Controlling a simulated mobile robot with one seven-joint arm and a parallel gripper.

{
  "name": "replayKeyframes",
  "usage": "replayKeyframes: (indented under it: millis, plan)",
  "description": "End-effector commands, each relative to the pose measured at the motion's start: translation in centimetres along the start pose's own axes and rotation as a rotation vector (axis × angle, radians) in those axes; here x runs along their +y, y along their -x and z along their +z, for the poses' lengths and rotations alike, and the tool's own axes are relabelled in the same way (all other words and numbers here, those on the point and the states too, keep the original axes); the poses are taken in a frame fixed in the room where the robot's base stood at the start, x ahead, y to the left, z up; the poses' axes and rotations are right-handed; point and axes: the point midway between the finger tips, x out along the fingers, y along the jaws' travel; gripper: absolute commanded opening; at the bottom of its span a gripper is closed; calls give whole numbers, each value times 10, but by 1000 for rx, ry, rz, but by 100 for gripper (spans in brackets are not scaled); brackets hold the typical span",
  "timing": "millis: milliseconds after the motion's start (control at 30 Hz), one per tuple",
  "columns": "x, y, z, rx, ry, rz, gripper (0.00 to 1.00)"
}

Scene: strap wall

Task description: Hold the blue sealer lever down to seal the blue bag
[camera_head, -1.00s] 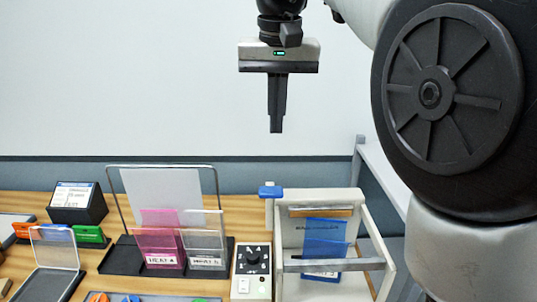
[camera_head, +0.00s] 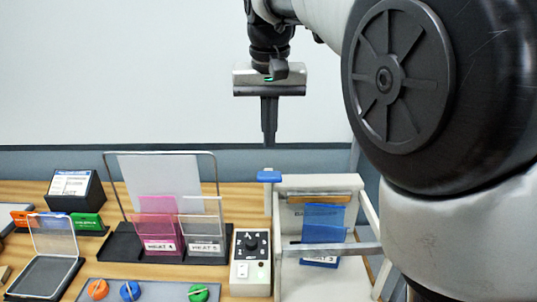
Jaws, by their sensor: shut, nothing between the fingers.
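The blue sealer lever (camera_head: 269,176) is a blue handle at the upper left corner of the white sealer (camera_head: 330,183). It stands raised. The blue bag (camera_head: 323,224) sits upright in the sealer, behind a grey bar (camera_head: 330,248) that crosses its lower part. My gripper (camera_head: 269,142) is shut and empty, pointing straight down. In the picture its tips are just above the blue lever, with a small gap. How far apart they are in depth I cannot tell.
A control box (camera_head: 251,262) with a black dial stands left of the sealer. Orange, blue and green knobs (camera_head: 130,290) lie in front. A dark display block (camera_head: 76,190) stands at the far left.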

Motion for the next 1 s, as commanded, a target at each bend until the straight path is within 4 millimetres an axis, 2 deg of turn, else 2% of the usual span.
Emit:
replayKeyframes:
  millis: [33,100,300,1000]
  plan:
    - [0,-12,1,-3,0,1,0]
    - [0,-25,2,-2,0,1,0]
    - [0,-48,14,-1,1,0,0]
    - [0,-62,22,24,2,-1,0]
